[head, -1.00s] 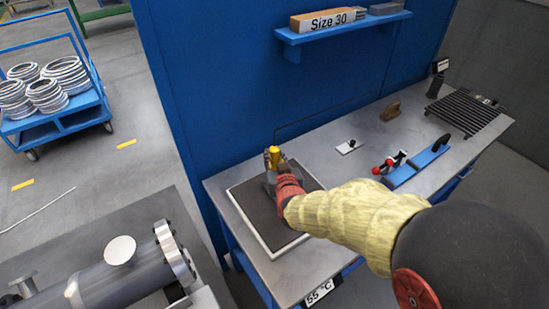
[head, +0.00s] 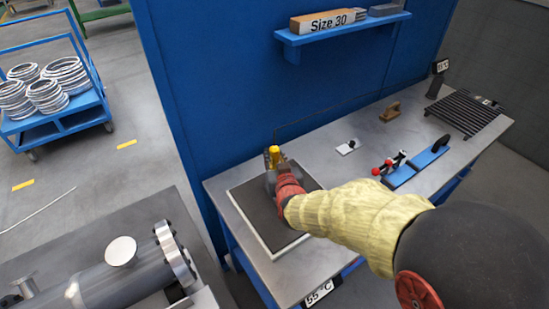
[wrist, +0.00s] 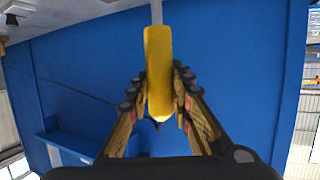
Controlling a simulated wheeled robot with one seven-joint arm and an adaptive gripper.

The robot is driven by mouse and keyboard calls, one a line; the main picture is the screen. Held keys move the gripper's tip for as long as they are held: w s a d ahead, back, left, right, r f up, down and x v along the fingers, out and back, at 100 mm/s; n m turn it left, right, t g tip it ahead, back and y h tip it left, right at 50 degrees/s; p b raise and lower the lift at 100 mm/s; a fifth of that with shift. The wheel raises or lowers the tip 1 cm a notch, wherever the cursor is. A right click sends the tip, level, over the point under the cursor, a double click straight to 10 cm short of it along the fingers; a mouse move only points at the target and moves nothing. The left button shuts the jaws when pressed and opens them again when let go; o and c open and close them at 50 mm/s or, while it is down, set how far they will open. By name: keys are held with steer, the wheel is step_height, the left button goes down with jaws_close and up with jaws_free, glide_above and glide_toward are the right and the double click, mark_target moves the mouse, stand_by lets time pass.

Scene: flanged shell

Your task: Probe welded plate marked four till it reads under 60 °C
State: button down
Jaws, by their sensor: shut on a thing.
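My gripper (head: 283,178) is shut on a yellow probe handle (head: 273,154) above the dark mat at the near left of the bench. In the wrist view the yellow probe handle (wrist: 159,75) sits between my two fingers (wrist: 159,103), with a pale rod at its upper end. A thin dark cable runs from near the probe along the blue wall. A small display (head: 441,66) stands at the back right; its digits are too small to read. I cannot make out a welded plate marked four; the glove and sleeve hide part of the bench.
The dark mat (head: 250,205) has a pale rim. A white plate with a knob (head: 348,147), blue clamp fixtures (head: 400,172), a brown block (head: 390,112) and a black rack (head: 468,112) stand to the right. A 55 °C label (head: 320,292) hangs at the front edge.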

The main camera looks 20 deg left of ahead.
mark_target(275, 148)
steer(key=shift+r+p, duration=1.55)
steer(key=shift+r, duration=1.65)
steer(key=shift+f, duration=0.1)
